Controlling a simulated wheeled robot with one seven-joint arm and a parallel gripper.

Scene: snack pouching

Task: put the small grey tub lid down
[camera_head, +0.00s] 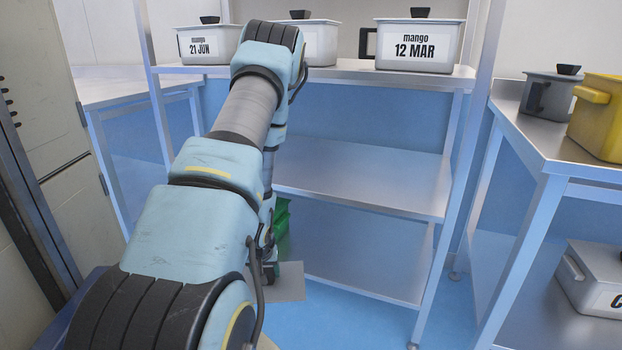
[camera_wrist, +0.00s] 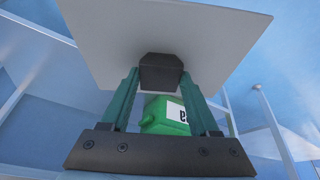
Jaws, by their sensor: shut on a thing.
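The grey tub lid (camera_wrist: 225,40) is a flat square plate with a black knob (camera_wrist: 160,72). In the wrist view my gripper (camera_wrist: 160,80) is shut on that knob, one finger on each side. In the head view the lid (camera_head: 290,284) shows low, just above or near the blue floor, in front of the steel shelf unit; I cannot tell whether it touches anything. My arm hides most of my gripper and part of the lid there.
A green tub (camera_wrist: 165,112) with a label stands beyond my fingers, partly hidden by my arm in the head view (camera_head: 282,222). The middle shelf (camera_head: 360,178) is bare. Mango tubs (camera_head: 418,50) line the top shelf. A yellow tub (camera_head: 602,120) stands on the right table.

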